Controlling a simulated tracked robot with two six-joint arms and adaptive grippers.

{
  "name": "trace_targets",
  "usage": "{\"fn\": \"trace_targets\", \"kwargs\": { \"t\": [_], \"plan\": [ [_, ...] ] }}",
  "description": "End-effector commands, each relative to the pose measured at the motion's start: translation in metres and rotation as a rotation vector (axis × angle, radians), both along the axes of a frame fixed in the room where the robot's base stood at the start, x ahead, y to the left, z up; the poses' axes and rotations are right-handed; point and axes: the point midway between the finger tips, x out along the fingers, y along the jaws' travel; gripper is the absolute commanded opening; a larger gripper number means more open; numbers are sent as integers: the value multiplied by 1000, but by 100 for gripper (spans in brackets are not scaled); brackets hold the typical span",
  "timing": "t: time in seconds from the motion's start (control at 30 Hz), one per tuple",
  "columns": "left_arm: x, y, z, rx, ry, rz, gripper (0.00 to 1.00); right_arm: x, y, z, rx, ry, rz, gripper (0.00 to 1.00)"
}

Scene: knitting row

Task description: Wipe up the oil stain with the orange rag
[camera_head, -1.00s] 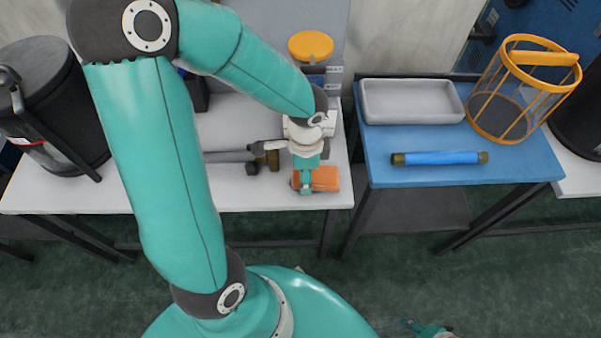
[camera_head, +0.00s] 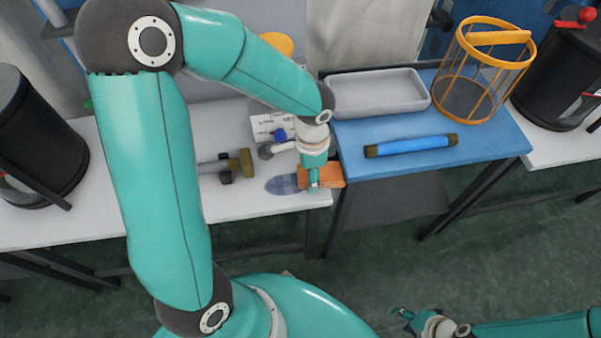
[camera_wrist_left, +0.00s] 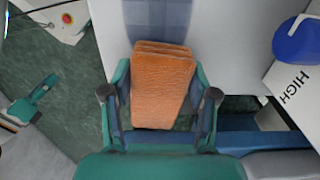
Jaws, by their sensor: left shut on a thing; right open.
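My left gripper (camera_head: 314,184) is shut on the folded orange rag (camera_head: 323,176), low at the right front end of the white table (camera_head: 250,202). The rag also shows between the fingers in the left wrist view (camera_wrist_left: 160,85). The blue-grey oil stain (camera_head: 281,185) lies on the white table just left of the rag. In the wrist view the stain (camera_wrist_left: 157,22) is a darker patch beyond the rag's far edge. Whether the rag touches the table is unclear. My right gripper (camera_head: 404,318) is open and empty, low over the floor.
A tool with a brass-coloured head (camera_head: 240,165) lies left of the stain. A white labelled box (camera_head: 266,127) stands behind. The blue table (camera_head: 480,145) at right bears a grey tray (camera_head: 378,94), a blue roll (camera_head: 410,146) and an orange basket (camera_head: 490,60).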

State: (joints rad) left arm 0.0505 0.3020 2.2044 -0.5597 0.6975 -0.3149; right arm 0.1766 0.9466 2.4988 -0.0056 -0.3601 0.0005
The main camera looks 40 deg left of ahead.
Motion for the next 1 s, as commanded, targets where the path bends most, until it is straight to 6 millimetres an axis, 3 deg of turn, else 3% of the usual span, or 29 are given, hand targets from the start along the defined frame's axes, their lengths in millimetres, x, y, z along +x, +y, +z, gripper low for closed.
{"fn": "trace_targets", "kwargs": {
  "t": [0.37, 1.0],
  "plan": [
    [-1, -12, 1, -3, -4, -1, 1, 0, 0, -3, 0, 0, 0, 43],
    [-33, 16, 0, -1, 1, 1, 1, 0, 0, -6, 0, 0, 0, 43]
  ]
}}
